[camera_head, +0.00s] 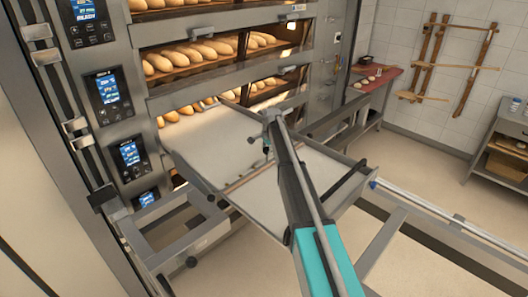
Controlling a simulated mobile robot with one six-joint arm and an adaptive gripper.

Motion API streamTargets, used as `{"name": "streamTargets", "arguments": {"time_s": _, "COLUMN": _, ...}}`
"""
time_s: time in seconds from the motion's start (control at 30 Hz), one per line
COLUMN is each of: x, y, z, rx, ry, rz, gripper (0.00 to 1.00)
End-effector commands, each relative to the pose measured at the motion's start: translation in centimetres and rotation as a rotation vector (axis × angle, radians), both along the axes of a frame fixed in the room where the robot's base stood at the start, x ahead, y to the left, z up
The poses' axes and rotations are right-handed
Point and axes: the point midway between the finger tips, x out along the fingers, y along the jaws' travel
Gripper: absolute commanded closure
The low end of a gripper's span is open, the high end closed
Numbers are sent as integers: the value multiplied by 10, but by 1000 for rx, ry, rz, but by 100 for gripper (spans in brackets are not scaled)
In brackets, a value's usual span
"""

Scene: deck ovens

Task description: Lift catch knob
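My arm reaches in from the lower right over a pale loader board (215,140) that sticks out from the deck oven. My gripper (266,150) is small and dark, pointing down just above the board near a brown crossbar (245,180). I cannot tell whether its fingers are open or shut. No catch knob can be picked out with certainty. Small dark fittings (222,204) sit at the loader's left edge, apart from my gripper. A blue-tipped fitting (373,184) is at the rail on the right. My arm hides part of the board.
The oven decks hold several bread loaves (190,55). Control panels (108,93) line the oven's left side. A metal loader frame (185,250) stands in front. A red-topped side table (378,80) and a steel table (512,125) stand behind. Open floor (430,180) lies to the right.

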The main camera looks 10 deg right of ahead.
Motion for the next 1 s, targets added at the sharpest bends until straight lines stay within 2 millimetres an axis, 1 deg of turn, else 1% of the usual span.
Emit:
{"name": "streamTargets", "arguments": {"time_s": 0.03, "x": 1, "y": 0, "z": 1, "rx": 0, "ry": -1, "rz": 0, "gripper": 30}}
{"name": "streamTargets", "arguments": {"time_s": 0.13, "x": 1, "y": 0, "z": 1, "rx": 0, "ry": -1, "rz": 0, "gripper": 12}}
{"name": "streamTargets", "arguments": {"time_s": 0.17, "x": 1, "y": 0, "z": 1, "rx": 0, "ry": -1, "rz": 0, "gripper": 11}}
{"name": "streamTargets", "arguments": {"time_s": 0.5, "x": 0, "y": 0, "z": 0, "rx": 0, "ry": 0, "rz": 0, "gripper": 11}}
{"name": "streamTargets", "arguments": {"time_s": 0.67, "x": 0, "y": 0, "z": 4, "rx": 0, "ry": 0, "rz": 0, "gripper": 11}}
{"name": "streamTargets", "arguments": {"time_s": 0.87, "x": 0, "y": 0, "z": 21, "rx": 0, "ry": 0, "rz": 0, "gripper": 11}}
{"name": "streamTargets", "arguments": {"time_s": 1.0, "x": 0, "y": 0, "z": 42, "rx": 0, "ry": 0, "rz": 0, "gripper": 11}}
